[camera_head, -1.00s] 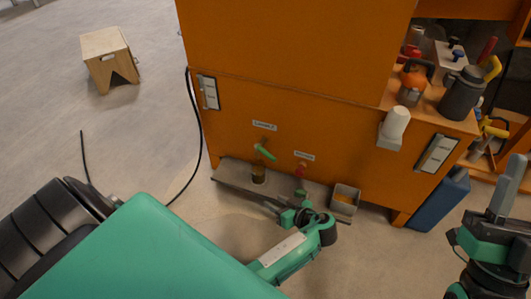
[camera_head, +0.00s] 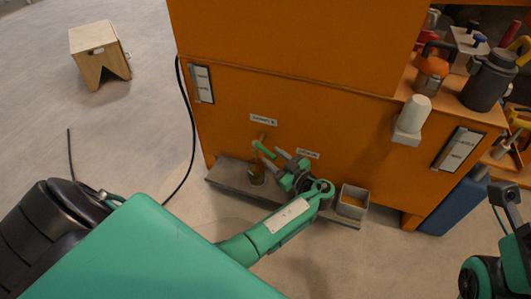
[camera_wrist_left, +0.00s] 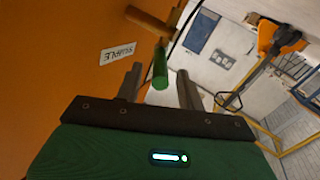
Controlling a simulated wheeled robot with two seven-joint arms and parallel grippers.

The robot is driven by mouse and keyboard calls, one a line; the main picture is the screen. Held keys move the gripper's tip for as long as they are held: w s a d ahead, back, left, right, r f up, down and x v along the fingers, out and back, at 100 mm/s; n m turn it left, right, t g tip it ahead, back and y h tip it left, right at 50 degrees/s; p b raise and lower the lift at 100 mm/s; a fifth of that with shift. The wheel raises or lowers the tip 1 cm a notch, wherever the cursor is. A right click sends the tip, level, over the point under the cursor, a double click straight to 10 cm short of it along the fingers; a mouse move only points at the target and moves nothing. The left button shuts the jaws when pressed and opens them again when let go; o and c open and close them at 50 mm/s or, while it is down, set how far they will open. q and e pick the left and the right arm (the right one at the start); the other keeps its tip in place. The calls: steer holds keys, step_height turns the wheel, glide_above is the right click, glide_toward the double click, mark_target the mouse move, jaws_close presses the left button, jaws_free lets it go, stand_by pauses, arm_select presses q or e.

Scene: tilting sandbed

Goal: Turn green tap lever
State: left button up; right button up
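The green tap lever (camera_head: 265,150) sticks out from the orange cabinet front (camera_head: 290,100), below a small label. In the left wrist view the lever (camera_wrist_left: 160,69) lies between the two grey fingers of my left gripper (camera_wrist_left: 158,84), with gaps visible on both sides. My left gripper (camera_head: 279,160) is open, close to the lever at its right in the head view. The tap's brownish body (camera_wrist_left: 150,20) shows beyond the lever. My right gripper (camera_head: 506,205) is at the right edge, partly cut off; its opening cannot be told.
A brown jar (camera_head: 257,173) stands on the grey ledge (camera_head: 225,175) under the tap. A small metal bin (camera_head: 352,202) is at the ledge's right end. A white cup (camera_head: 413,114) sits on a bracket. A black cable (camera_head: 192,130) hangs at the cabinet's left. The red tap is hidden.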

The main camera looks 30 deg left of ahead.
mark_target(258, 145)
arm_select(q)
steer(key=shift+b+x, duration=0.35)
steer(key=shift+x, duration=1.9)
steer(key=shift+c, duration=0.2)
jaws_close()
